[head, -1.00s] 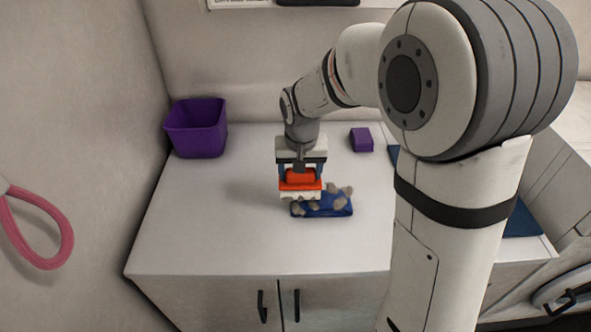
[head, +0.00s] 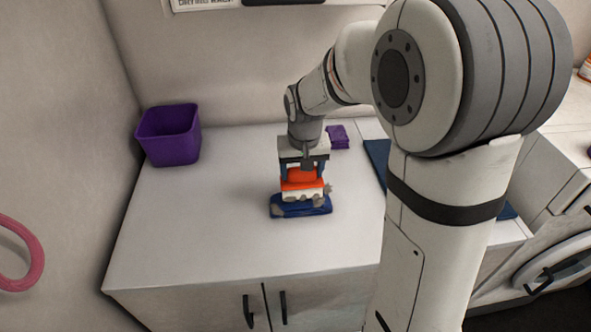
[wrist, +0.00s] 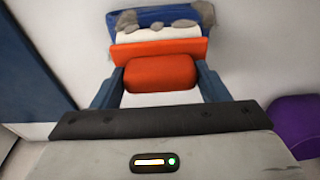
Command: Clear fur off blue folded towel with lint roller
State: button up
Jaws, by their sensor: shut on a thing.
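The blue folded towel (head: 297,210) lies on the white counter, with grey fur clumps at its left end and around the roller. The lint roller (head: 302,185) has an orange handle and a white roller, with grey clumps on or against the white part. My gripper (head: 302,172) is shut on the orange handle, holding the roller over the towel's middle and right. In the wrist view my gripper's (wrist: 162,82) blue fingers flank the orange handle (wrist: 162,72). Beyond the white roller (wrist: 158,34), the blue towel (wrist: 150,14) shows grey clumps. The roller hides part of the towel.
A purple bin (head: 168,137) stands at the counter's back left. A small purple folded item (head: 338,137) lies behind my gripper. A dark blue mat (head: 376,157) is partly hidden by my arm. The counter's left and front are clear.

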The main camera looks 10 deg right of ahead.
aim_at(313, 181)
jog(key=shift+d+r, duration=0.1)
jog(key=shift+d, duration=3.25)
jog(key=shift+s+b, duration=0.4)
jog(key=shift+s, duration=0.35)
jog(key=shift+a+f, duration=0.2)
jog(key=shift+a, duration=1.8)
jog(key=shift+a+r, duration=0.15)
jog(key=shift+a, duration=1.5)
jog(key=shift+a+r, duration=0.1)
jog(key=shift+a, duration=1.5)
jog(key=shift+a+f+b, duration=0.1)
jog(key=shift+a+b, duration=0.2)
jog(key=shift+a, duration=1.35)
jog(key=shift+w+d, duration=0.5)
jog(key=shift+d, duration=1.8)
jog(key=shift+w+d, duration=0.5)
jog(key=shift+d, duration=1.75)
jog(key=shift+w+d, duration=0.5)
jog(key=shift+d, duration=1.8)
jog(key=shift+a, duration=0.1)
